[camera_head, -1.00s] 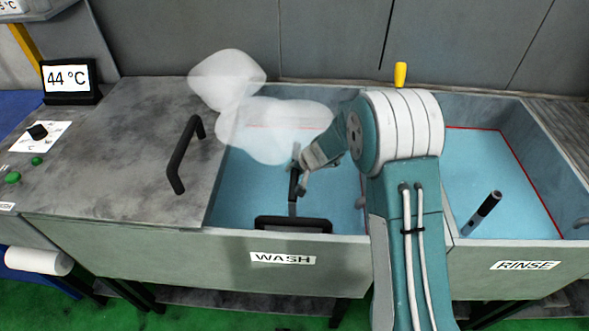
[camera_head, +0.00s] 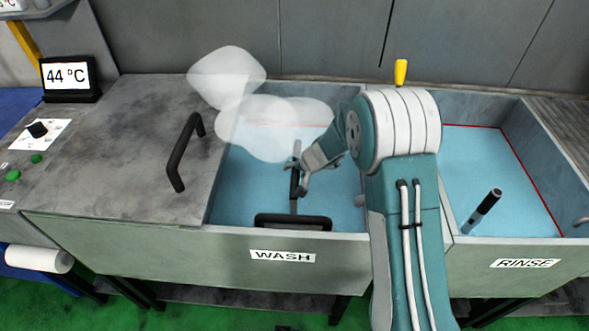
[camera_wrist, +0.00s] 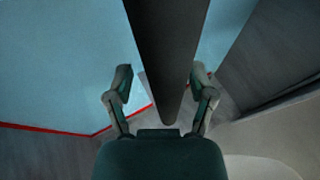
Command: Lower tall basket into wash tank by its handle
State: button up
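A dark bar (camera_head: 294,184), apparently the basket's handle, stands over the wash tank (camera_head: 236,238) near a black frame (camera_head: 292,221) at the front wall. The basket body is not visible; the blue water looks opaque. My gripper (camera_head: 301,180) is low over the water, beside the bar in the head view. In the wrist view the bar (camera_wrist: 167,50) runs between the two fingers of my gripper (camera_wrist: 161,76). The fingers are spread, with a gap at the left and a very narrow one at the right. I cannot tell whether the right finger touches it.
Steam (camera_head: 265,125) hangs over the wash tank. A grey lid (camera_head: 130,150) with a black handle (camera_head: 184,152) lies to the left. The rinse tank (camera_head: 520,250), with a black-gripped rod (camera_head: 482,211), is at right. A yellow knob (camera_head: 401,73) stands at the back.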

jog(key=v, duration=1.2)
jog(key=s+d+r+n, duration=0.2)
jog(key=s+d+r, duration=0.2)
jog(key=s+r, duration=0.85)
jog(key=s+d+r+h, duration=0.2)
jog(key=s+d, duration=0.2)
jog(key=s, duration=0.5)
jog(key=s+d+r+t+h, duration=0.1)
jog(key=s+d+r+h, duration=0.2)
jog(key=s, duration=0.5)
jog(key=shift+s+d+r+m, duration=0.3)
jog(key=shift+s+d, duration=0.05)
jog(key=shift+s, duration=0.05)
